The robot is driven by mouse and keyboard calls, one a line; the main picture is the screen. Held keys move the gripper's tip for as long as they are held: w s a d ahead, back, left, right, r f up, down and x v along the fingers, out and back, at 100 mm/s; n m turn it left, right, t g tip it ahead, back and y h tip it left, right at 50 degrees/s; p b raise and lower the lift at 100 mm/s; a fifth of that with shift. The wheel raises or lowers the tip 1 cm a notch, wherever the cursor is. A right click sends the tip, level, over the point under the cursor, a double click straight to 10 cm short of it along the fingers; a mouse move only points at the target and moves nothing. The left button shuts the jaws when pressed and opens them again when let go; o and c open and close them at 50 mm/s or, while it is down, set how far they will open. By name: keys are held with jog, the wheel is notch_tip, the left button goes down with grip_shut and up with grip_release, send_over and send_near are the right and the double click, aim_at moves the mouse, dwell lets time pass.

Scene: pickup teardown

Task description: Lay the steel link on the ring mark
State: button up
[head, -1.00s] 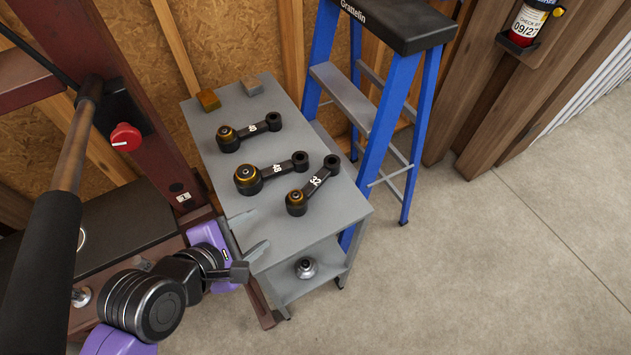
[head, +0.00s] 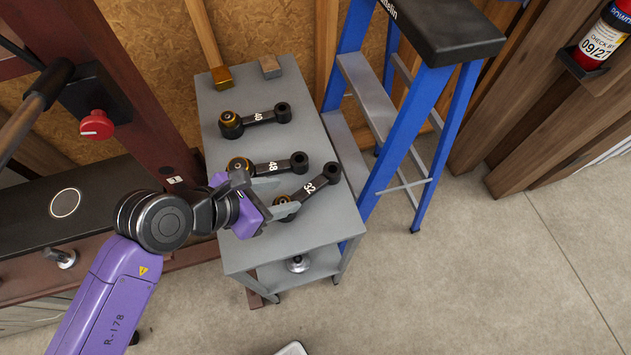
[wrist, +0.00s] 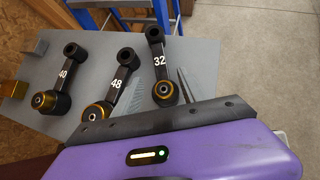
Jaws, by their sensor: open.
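Three dark links with brass-coloured collars on their large ends lie on the grey cart: link 40 (head: 256,116), link 48 (head: 270,166) and link 32 (head: 309,191). I cannot tell by finish which is the steel one. They also show in the wrist view: 40 (wrist: 62,77), 48 (wrist: 118,80), 32 (wrist: 160,62). A pale ring mark (head: 65,203) is on the dark bench surface at left, with nothing on it. My gripper (head: 278,197) is open at the large end of link 32; in the wrist view its fingers (wrist: 163,88) flank that end. Contact is unclear.
A brass-coloured block (head: 222,77) and a grey block (head: 270,67) sit at the cart's (head: 237,260) back edge. A blue stepladder (head: 372,120) stands close at right. A red knob (head: 96,124) is on the dark red frame. A metal part (head: 298,263) lies on the lower shelf.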

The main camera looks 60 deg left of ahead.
aim_at(305, 191)
jog(key=x, duration=0.7)
jog(key=shift+w+f, duration=0.25)
jog(key=shift+f, duration=0.05)
grip_shut()
jog(key=shift+r, duration=0.1)
dwell(1.1)
